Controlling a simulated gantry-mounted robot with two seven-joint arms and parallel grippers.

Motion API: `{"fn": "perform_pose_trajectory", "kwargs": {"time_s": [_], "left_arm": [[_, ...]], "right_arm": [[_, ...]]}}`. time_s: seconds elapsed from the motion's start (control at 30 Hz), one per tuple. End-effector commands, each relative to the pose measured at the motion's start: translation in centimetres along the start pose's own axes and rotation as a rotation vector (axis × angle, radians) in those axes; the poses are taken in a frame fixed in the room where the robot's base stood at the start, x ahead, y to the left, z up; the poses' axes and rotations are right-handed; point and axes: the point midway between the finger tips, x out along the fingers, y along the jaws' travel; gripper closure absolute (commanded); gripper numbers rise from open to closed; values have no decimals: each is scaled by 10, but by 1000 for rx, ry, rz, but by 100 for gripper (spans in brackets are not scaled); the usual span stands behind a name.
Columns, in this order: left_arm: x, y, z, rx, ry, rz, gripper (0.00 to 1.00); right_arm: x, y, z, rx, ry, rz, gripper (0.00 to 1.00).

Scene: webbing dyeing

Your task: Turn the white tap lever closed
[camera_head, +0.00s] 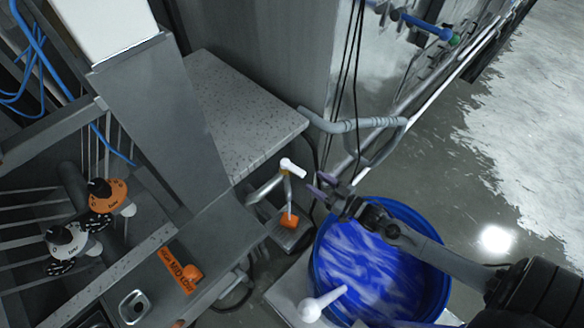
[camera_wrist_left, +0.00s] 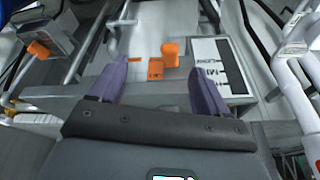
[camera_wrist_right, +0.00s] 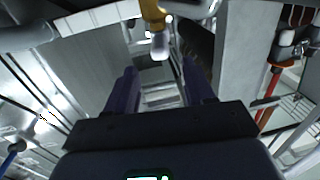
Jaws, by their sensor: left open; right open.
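The white tap lever (camera_head: 292,168) sits on top of a bent grey pipe beside the speckled worktop in the head view. It also shows in the right wrist view (camera_wrist_right: 160,46), on a brass-coloured fitting, beyond my fingers and near the top edge. My right gripper (camera_head: 324,188) is open and empty, just right of the lever and apart from it; its purple fingers also show in the right wrist view (camera_wrist_right: 161,84). My left gripper (camera_wrist_left: 158,84) is open in the left wrist view, with nothing between its fingers. It does not show in the head view.
A blue tub (camera_head: 318,262) of swirling blue liquid stands under my right arm. A white round-ended handle (camera_head: 322,304) reaches over its rim. A grey bent rail (camera_head: 352,126) runs behind the tap. A speckled worktop (camera_head: 246,112) and grey panels lie left; open floor lies right.

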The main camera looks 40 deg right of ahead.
Motion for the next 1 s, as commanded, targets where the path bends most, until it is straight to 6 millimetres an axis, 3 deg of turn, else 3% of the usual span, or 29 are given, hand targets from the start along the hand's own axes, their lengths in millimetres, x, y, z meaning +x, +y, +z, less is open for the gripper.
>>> {"fn": "perform_pose_trajectory", "kwargs": {"time_s": [0.6, 1.0], "left_arm": [[-8, -1, -2, 7, -3, -4, 24], [-9, 0, -2, 3, -2, -1, 24]], "right_arm": [[86, -1, -1, 1, 1, 0, 47], [101, -1, 0, 0, -2, 0, 47]]}}
